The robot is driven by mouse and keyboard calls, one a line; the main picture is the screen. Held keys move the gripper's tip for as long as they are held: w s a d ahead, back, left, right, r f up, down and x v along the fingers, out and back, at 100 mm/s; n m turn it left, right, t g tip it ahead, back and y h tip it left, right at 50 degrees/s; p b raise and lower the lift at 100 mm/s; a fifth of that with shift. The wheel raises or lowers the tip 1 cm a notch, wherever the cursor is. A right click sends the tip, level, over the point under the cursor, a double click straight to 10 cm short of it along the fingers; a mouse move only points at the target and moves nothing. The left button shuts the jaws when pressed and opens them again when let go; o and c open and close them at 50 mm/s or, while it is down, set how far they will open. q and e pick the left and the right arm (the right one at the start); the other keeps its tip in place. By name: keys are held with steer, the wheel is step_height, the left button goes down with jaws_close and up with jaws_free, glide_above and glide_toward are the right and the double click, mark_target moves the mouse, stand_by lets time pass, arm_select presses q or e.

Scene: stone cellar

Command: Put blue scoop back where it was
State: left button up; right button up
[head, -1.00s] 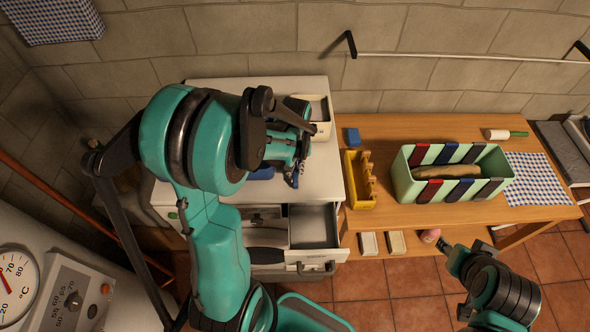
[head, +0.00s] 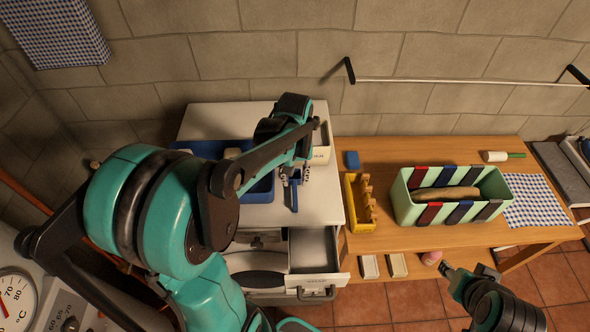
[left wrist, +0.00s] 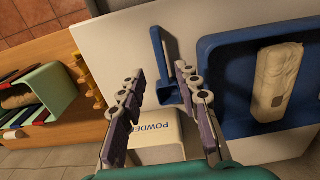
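The blue scoop (head: 294,194) is on the white cabinet top, right of the blue tray. In the left wrist view the scoop (left wrist: 159,52) shows its long handle pointing away from the powder box and its square cup between and just beyond my fingers. My left gripper (head: 294,174) is open above the cabinet; its two fingers (left wrist: 158,74) stand apart on either side of the scoop, with no clear contact. The white box marked POWDER (left wrist: 155,135) stands close below the fingers. It is partly hidden in the head view (head: 321,152). My right gripper (head: 446,268) is low at the right, too small to read.
The blue tray (head: 265,193) holds a pale wrapped block (left wrist: 275,80). An open drawer (head: 318,250) juts from the cabinet front. On the wooden table stand a yellow rack (head: 358,218) and a striped green bin (head: 408,207).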

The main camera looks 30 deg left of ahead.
arm_select(q)
steer(key=s+d+r+m+t, duration=0.6)
steer(key=s+d+t, duration=0.1)
steer(key=s+d, duration=0.1)
steer(key=shift+s+d+r, duration=0.15)
steer(key=shift+s+d, duration=0.15)
steer(key=shift+d, duration=0.3)
